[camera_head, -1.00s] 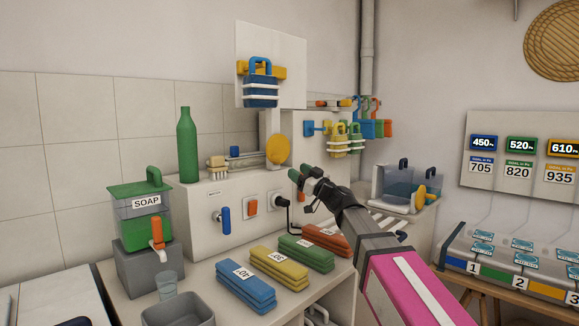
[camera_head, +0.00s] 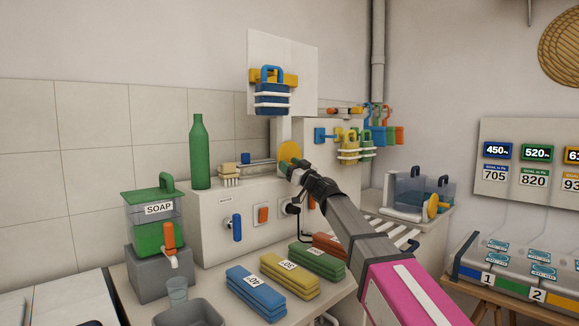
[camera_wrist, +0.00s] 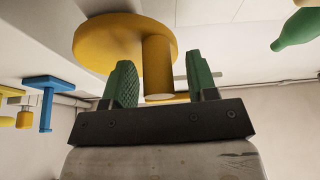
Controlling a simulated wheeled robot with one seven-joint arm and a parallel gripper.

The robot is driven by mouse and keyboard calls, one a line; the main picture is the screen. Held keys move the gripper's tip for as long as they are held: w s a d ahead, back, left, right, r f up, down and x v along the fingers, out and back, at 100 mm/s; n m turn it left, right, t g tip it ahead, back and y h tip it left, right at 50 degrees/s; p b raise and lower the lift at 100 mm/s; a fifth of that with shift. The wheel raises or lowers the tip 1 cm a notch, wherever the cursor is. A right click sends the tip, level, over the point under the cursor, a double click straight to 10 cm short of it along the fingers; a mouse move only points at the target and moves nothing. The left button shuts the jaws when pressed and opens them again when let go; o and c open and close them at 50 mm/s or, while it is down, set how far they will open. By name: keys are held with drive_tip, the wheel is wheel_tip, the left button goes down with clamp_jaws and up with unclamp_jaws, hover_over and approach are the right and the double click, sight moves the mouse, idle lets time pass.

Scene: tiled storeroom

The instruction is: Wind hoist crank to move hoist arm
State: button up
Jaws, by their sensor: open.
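The crank is a yellow disc (camera_head: 289,151) on the white cabinet, partly hidden behind my gripper (camera_head: 292,168) in the head view. The wrist view shows the disc (camera_wrist: 105,45) with a round yellow peg handle (camera_wrist: 158,65) standing out from it. My gripper (camera_wrist: 161,75) is open, with one green finger on each side of the peg. I see gaps on both sides of the peg. A blue basket (camera_head: 272,97) hangs from a yellow bar on a white panel above the crank. I cannot tell which part is the hoist arm.
A green bottle (camera_head: 200,155) and a brush (camera_head: 229,178) stand on the cabinet left of the crank. Yellow and green baskets (camera_head: 348,150) hang to the right. Blue, yellow and green bundles (camera_head: 256,290) lie on the counter below. A soap dispenser (camera_head: 152,225) stands at left.

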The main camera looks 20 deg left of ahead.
sight(285, 150)
drive_tip(key=shift+a, duration=0.1)
drive_tip(key=c, duration=0.9)
drive_tip(key=shift+s+r+m+t, duration=0.15)
drive_tip(key=shift+m+t, duration=0.25)
drive_tip(key=shift+m, duration=0.3)
drive_tip(key=shift+s+a+r+m+t+h, duration=0.1)
drive_tip(key=shift+r+m+t+h, duration=0.2)
drive_tip(key=shift+m, duration=0.6)
drive_tip(key=m+t+h, duration=0.1)
drive_tip(key=m, duration=0.1)
drive_tip(key=r+m+t, duration=0.1)
drive_tip(key=m, duration=0.2)
drive_tip(key=shift+s+a+h, duration=0.1)
drive_tip(key=shift+h, duration=0.3)
drive_tip(key=shift+r+m+t+h, duration=0.3)
drive_tip(key=shift+m+h, duration=0.1)
drive_tip(key=shift+m, duration=0.6)
drive_tip(key=shift+r+m+t+h, duration=0.25)
drive_tip(key=shift+r+m+h, duration=0.15)
drive_tip(key=shift+m, duration=0.6)
drive_tip(key=shift+r+m+t+h, duration=0.25)
drive_tip(key=shift+m+h, duration=0.15)
drive_tip(key=shift+m, duration=0.6)
drive_tip(key=shift+w+r+m+h, duration=0.2)
drive_tip(key=shift+m+h, duration=0.2)
drive_tip(key=shift+m, duration=0.3)
